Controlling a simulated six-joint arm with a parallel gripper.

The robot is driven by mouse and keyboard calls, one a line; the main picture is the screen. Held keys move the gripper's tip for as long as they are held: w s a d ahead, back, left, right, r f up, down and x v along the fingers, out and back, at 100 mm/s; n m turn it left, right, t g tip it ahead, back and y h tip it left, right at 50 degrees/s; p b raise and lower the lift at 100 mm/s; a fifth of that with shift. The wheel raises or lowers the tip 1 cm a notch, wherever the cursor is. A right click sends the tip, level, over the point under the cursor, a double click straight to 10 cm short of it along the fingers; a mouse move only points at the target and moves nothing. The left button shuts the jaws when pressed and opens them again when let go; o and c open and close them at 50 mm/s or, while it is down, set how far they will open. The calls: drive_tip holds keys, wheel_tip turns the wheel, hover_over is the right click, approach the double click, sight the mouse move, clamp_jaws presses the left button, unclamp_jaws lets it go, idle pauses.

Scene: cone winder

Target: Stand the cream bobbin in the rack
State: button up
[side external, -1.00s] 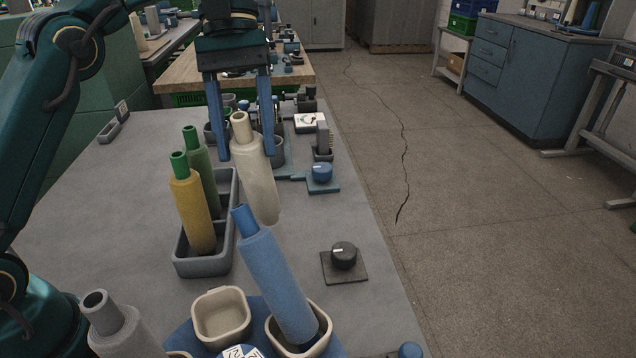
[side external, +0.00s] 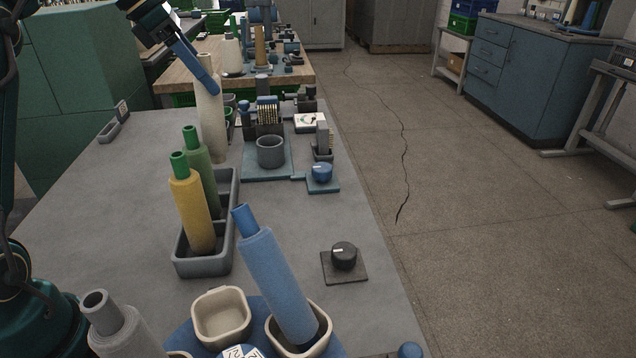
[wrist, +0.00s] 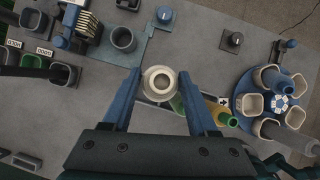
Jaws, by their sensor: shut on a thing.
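The cream bobbin (side external: 211,125) is upright, or nearly so, at the far end of the grey rack (side external: 190,266). My gripper (side external: 211,85) is shut on its upper part. In the wrist view, the two blue fingers flank the round top of the cream bobbin (wrist: 158,80). A yellow bobbin (side external: 192,210) and a green bobbin (side external: 202,160) stand in the near and middle parts of the rack. The cream bobbin's foot is close to the rack's far end; I cannot tell whether it is inside or above it.
A blue bobbin (side external: 275,285) leans in a cream cup on the round blue carousel in front. A grey cup (side external: 270,152) on a blue plate and a blue knob (side external: 321,172) are right of the rack. A black knob (side external: 344,255) sits near the right edge.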

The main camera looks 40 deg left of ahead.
sight(200, 122)
drive_tip(key=shift+n+t, duration=0.4)
drive_tip(key=shift+n, duration=0.4)
drive_tip(key=shift+s+a+f, duration=0.2)
drive_tip(key=shift+a+f, duration=0.7)
drive_tip(key=shift+f, duration=0.1)
drive_tip(key=shift+s+a+f, duration=0.15)
drive_tip(key=shift+a+f, duration=0.7)
drive_tip(key=shift+f, duration=0.35)
drive_tip(key=shift+f, duration=1.45)
drive_tip(key=shift+f, duration=0.7)
drive_tip(key=shift+f, duration=0.4)
